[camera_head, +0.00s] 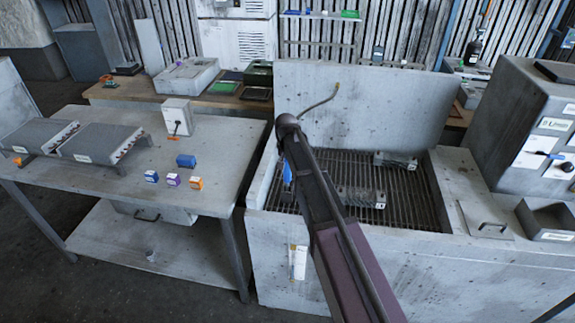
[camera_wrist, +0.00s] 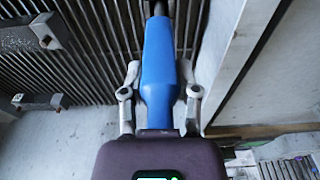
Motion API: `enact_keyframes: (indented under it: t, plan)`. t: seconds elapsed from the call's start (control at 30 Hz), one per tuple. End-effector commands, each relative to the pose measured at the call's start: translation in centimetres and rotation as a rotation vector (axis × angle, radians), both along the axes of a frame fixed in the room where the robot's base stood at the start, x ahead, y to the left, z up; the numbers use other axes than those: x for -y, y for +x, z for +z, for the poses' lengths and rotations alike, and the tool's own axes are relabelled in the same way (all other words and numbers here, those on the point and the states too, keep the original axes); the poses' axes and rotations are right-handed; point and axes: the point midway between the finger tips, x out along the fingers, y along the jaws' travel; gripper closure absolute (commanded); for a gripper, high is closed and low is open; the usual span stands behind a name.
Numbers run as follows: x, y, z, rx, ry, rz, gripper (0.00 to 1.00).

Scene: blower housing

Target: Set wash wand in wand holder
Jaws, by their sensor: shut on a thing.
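The wash wand (camera_wrist: 158,62) has a blue handle, which lies between the two fingers of my gripper (camera_wrist: 160,75) in the wrist view. My gripper is shut on this handle. In the head view a thin bent tube with a brass-coloured tip (camera_head: 322,102) sticks up beyond my arm, in front of the raised lid. A sliver of the blue handle (camera_head: 287,174) shows left of my arm, over the left side of the wash basin. My arm hides my gripper and most of the wand there. I cannot make out the wand holder for certain.
The basin has a slatted grate (camera_head: 405,200) with two grey metal blocks (camera_head: 361,197) (camera_head: 395,160) on it. Its lid (camera_head: 360,105) stands open behind. A table (camera_head: 225,150) with small coloured boxes is at left. A grey control cabinet (camera_head: 515,125) stands at right.

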Motion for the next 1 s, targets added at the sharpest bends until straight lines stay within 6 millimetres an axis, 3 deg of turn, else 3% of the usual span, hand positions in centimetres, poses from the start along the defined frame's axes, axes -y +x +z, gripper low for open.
enact_keyframes:
  t: [0.3,0.33,0.47,1.0]
  plan:
    - [0.00,0.00,-0.01,0.000,0.000,0.000,1.00]
    - [0.00,0.00,-0.01,0.000,0.000,0.000,0.56]
    - [0.00,0.00,-0.01,0.000,0.000,0.000,0.19]
    - [0.00,0.00,0.23,0.000,0.000,0.000,0.19]
